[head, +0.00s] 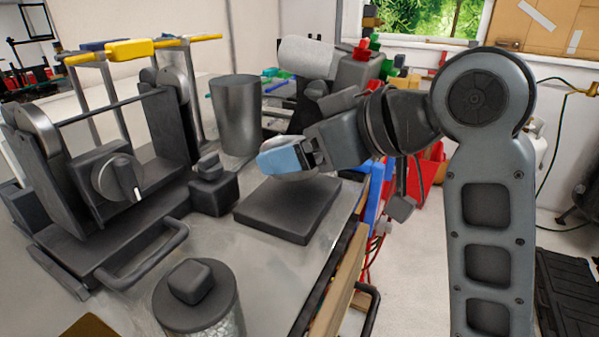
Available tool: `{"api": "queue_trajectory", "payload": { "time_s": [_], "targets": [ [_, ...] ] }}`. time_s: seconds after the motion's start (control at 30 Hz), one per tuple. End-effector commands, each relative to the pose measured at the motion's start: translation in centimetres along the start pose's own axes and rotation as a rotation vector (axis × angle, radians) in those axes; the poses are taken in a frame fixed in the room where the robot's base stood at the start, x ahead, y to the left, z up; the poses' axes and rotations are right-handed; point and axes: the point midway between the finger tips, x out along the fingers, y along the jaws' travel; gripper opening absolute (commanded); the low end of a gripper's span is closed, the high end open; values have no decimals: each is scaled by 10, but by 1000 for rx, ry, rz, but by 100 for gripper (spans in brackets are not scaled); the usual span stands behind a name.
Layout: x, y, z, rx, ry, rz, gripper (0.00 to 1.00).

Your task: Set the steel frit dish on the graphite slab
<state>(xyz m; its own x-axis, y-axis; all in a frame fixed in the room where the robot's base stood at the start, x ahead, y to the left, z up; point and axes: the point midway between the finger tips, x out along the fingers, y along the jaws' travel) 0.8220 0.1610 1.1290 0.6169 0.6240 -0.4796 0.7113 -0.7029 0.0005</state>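The graphite slab (288,215) is a flat dark square plate on the bench, in the middle of the head view. My gripper (285,158) is over the slab's far edge, coming in from the right, with a light blue fingertip facing me. A pale rounded edge, seemingly the steel frit dish (303,176), shows just below and behind this fingertip. Most of the dish is hidden by the finger. The far finger is hidden, so I cannot tell whether the gripper is closed on the dish. I cannot tell whether the dish touches the slab.
A tall grey cylinder (236,115) stands behind the slab. A small dark block (213,187) is close to the slab's left. A lidded glass jar (197,305) stands in front. A large dark apparatus (100,185) fills the left. The bench's right edge runs close to the slab.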

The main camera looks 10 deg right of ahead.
Motion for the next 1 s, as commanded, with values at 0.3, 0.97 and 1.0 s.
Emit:
{"api": "queue_trajectory", "payload": {
  "time_s": [0.3,0.97,1.0],
  "targets": [
    [16,-2,27,4,-3,-2,55],
    [22,-2,38,0,0,0,100],
    [22,-2,38,0,0,0,100]
  ]
}}
